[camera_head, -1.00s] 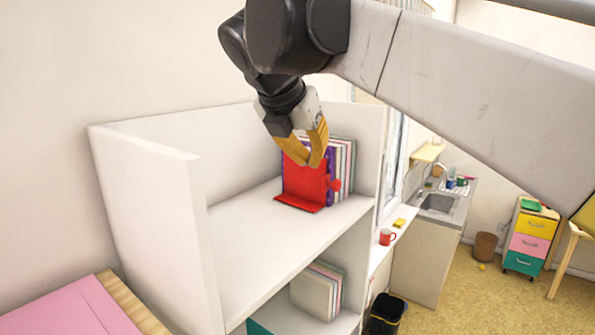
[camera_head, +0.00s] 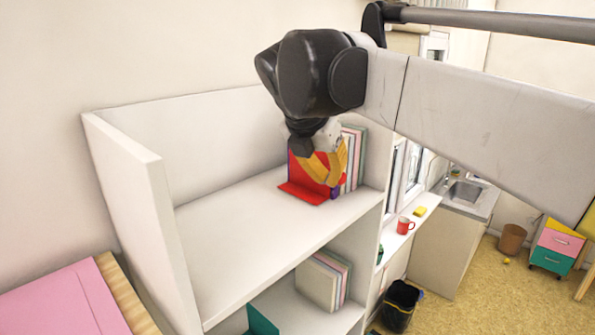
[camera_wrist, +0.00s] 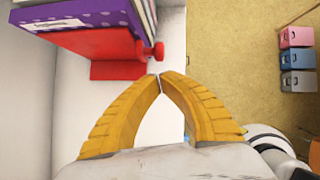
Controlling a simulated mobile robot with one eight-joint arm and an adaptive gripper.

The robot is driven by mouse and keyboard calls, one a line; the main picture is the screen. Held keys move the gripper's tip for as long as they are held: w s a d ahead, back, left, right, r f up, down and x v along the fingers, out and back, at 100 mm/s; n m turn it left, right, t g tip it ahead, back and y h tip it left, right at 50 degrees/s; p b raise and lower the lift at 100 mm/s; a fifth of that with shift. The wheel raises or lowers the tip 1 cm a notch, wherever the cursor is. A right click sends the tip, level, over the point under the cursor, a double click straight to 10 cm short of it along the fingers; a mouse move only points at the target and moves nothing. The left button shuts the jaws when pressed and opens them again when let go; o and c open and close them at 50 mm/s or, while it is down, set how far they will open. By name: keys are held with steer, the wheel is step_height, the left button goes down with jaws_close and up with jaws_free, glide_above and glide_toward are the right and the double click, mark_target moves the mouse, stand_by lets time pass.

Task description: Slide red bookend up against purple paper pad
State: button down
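The red bookend (camera_head: 302,192) stands on the top shelf, its flat foot reaching out to the left. In the wrist view, its upright plate (camera_wrist: 100,42) is seen from above, with a round red knob (camera_wrist: 158,51) on one end. The purple paper pad (camera_head: 336,191) stands just behind the plate; its dotted purple cover (camera_wrist: 62,20) shows in the wrist view. The plate and pad look very close, but I cannot tell whether they touch. My gripper (camera_head: 334,182) is shut and empty; in the wrist view its tips (camera_wrist: 160,77) are beside the bookend's foot, near the knob.
Several books (camera_head: 355,155) stand behind the pad against the shelf's right wall. The white shelf (camera_head: 235,225) is bare to the left of the bookend. A tall side panel (camera_head: 135,205) closes its left end. The wrist view shows the floor (camera_wrist: 235,60) beyond the shelf's front edge.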

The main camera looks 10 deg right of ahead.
steer(key=shift+w+d+f, duration=0.5)
steer(key=shift+w+d, duration=0.25)
steer(key=shift+w, duration=0.05)
steer(key=shift+w+d+f, duration=0.15)
steer(key=shift+w+d, duration=0.3)
steer(key=shift+d, duration=0.1)
